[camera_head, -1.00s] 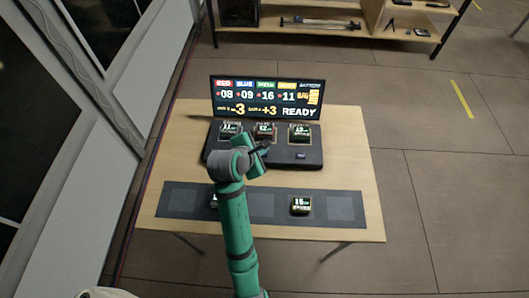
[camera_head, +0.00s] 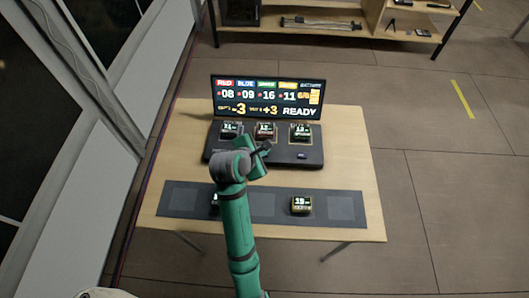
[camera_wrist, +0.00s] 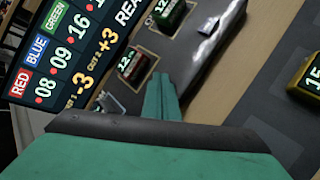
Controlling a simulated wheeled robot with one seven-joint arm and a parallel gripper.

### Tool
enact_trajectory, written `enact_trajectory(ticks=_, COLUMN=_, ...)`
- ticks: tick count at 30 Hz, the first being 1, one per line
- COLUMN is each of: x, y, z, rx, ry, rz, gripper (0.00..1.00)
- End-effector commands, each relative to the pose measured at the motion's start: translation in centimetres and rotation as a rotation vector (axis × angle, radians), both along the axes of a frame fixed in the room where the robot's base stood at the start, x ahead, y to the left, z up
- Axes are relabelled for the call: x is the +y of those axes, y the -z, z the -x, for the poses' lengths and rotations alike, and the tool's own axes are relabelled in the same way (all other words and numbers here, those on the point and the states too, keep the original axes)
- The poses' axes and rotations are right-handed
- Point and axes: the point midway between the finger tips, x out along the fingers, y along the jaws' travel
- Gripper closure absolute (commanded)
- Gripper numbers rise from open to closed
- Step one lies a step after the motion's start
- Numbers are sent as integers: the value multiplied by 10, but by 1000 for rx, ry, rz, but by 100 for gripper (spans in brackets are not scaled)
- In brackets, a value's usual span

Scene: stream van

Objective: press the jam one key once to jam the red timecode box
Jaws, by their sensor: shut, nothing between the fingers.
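The red timecode box (camera_head: 265,130) sits in the middle place of the black console (camera_head: 225,155), below the screen. It also shows in the wrist view (camera_wrist: 132,66). A key (camera_head: 301,156) is on the console's front right; it shows in the wrist view (camera_wrist: 208,26) too. A pale piece, perhaps another key (camera_wrist: 110,103), shows left of my fingers in the wrist view. I cannot read key labels. My gripper (camera_head: 266,148) is shut and empty over the console's front middle, in front of the red box. Its fingers (camera_wrist: 163,82) hide the surface beneath.
The lit screen (camera_head: 268,98) shows READY and stands behind the console. A green box (camera_head: 301,131) and another box (camera_head: 231,130) flank the red one. A yellow box (camera_head: 301,205) and a partly hidden box (camera_head: 214,204) are on the dark mat (camera_head: 342,207).

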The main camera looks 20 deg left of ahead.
Motion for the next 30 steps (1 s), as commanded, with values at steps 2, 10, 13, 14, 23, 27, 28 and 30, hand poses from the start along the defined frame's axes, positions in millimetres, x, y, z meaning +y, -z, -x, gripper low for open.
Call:
enact_trajectory(ticks=2, x=1, y=0, z=0, rx=0, ry=-2, rz=0, gripper=100)
enact_trajectory(ticks=10, x=3, y=1, z=1, rx=-1, ry=-5, rz=0, gripper=100)
enact_trajectory(ticks=13, x=3, y=1, z=1, rx=-1, ry=-5, rz=1, gripper=100)
enact_trajectory(ticks=14, x=3, y=2, z=1, rx=-1, ry=-5, rz=1, gripper=100)
enact_trajectory(ticks=23, x=5, y=5, z=1, rx=-1, ry=-9, rz=1, gripper=100)
enact_trajectory(ticks=27, x=4, y=6, z=1, rx=-1, ry=-7, rz=0, gripper=100)
enact_trajectory(ticks=28, x=4, y=7, z=1, rx=-1, ry=-7, rz=0, gripper=100)
enact_trajectory(ticks=30, x=3, y=7, z=0, rx=0, ry=-5, rz=1, gripper=100)
